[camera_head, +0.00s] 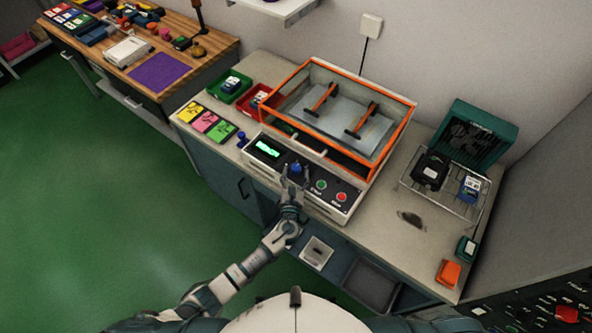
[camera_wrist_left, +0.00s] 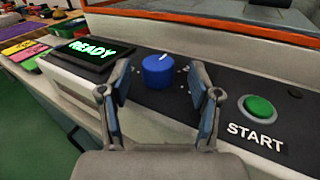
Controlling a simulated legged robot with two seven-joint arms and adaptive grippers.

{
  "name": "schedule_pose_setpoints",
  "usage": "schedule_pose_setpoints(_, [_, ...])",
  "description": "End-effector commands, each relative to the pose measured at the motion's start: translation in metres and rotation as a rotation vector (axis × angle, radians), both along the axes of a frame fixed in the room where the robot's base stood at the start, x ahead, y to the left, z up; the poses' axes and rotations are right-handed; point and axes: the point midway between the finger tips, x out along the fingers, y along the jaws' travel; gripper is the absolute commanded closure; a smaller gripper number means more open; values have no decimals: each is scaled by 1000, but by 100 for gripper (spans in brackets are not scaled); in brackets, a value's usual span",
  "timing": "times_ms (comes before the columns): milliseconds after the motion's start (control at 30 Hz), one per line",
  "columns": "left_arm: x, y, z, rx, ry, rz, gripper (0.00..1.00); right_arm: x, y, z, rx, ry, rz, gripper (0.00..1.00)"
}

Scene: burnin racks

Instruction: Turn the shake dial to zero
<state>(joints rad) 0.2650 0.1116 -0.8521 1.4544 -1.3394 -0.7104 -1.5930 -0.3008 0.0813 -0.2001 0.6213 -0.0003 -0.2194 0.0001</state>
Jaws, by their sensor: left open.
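The shake dial is a blue knob (camera_head: 296,168) on the black front panel of the shaker (camera_head: 338,207), between the lit display and the green button. In the left wrist view the blue dial (camera_wrist_left: 158,71) has a small white mark near its top and faint scale marks around it. My left gripper (camera_head: 292,178) is in front of the panel at the dial. In the left wrist view its two fingers (camera_wrist_left: 164,95) are spread apart, with the dial showing beyond and between them. They look apart from the dial. My right gripper is out of view.
The display (camera_wrist_left: 92,52) reads READY. A green START button (camera_wrist_left: 258,108) and a red button (camera_head: 341,196) sit right of the dial. The orange-framed lid (camera_head: 410,125) rises behind the panel. Colored cards (camera_head: 205,121) lie left; a wire rack (camera_head: 478,205) stands right.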

Motion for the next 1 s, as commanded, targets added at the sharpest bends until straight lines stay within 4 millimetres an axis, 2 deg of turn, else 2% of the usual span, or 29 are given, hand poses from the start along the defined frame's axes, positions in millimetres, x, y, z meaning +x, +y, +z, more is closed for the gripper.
schedule_pose_setpoints(300, [-70,7,-2,0,4,0,37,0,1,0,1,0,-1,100])
schedule_pose_setpoints(500, [-95,10,-2,1,3,1,37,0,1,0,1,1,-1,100])
schedule_pose_setpoints(867, [-100,11,-1,2,1,1,37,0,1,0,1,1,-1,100])
schedule_pose_setpoints(1000, [-90,5,11,6,-35,-65,37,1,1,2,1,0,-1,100])
